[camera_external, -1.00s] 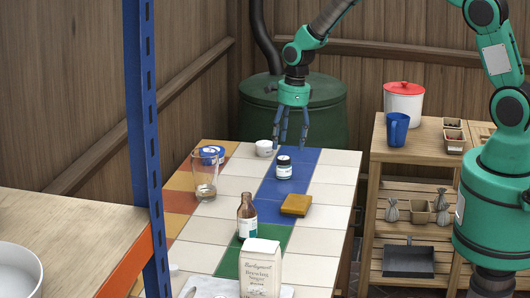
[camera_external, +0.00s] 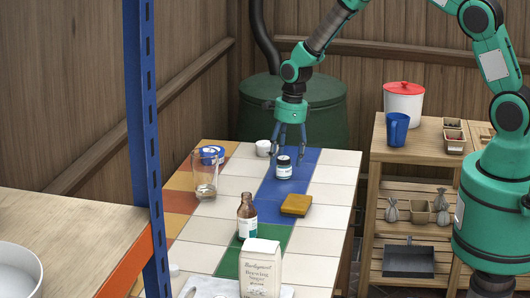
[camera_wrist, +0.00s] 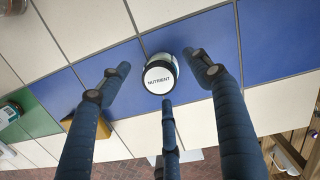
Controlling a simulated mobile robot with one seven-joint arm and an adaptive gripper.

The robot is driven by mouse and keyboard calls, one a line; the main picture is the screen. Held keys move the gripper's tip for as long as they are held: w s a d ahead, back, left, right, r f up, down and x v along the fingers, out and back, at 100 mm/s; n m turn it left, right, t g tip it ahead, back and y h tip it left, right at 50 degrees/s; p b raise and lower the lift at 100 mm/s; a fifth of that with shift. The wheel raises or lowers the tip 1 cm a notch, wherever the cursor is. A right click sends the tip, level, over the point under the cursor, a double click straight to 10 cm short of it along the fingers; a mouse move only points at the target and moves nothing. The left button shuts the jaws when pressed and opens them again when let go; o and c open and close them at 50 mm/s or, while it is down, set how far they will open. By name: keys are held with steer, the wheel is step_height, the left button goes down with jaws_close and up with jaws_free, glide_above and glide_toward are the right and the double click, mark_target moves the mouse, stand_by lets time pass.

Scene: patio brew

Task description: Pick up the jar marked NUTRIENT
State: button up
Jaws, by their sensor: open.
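The jar marked NUTRIENT (camera_wrist: 160,78) stands upright on a blue tile, its white lid label readable from above in the wrist view. In the external view the jar (camera_external: 284,168) is small, with a dark lid and pale label. My gripper (camera_external: 288,152) is open above and slightly behind the jar, its fingers pointing down. In the wrist view the fingers of my gripper (camera_wrist: 160,90) spread around the jar's outline, one on each side and one below it. I cannot tell how far above the lid the fingertips are.
An amber sponge-like block (camera_external: 296,205), a brown bottle (camera_external: 247,217), a brewing sugar carton (camera_external: 260,270) and a glass (camera_external: 204,178) stand on the tiled table (camera_external: 332,195). A small white cup (camera_external: 263,148) and a blue-white tin (camera_external: 212,154) are near the far edge.

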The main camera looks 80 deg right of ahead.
steer(key=shift+w+f, duration=0.15)
steer(key=shift+f, duration=1.15)
steer(key=c, duration=1.3)
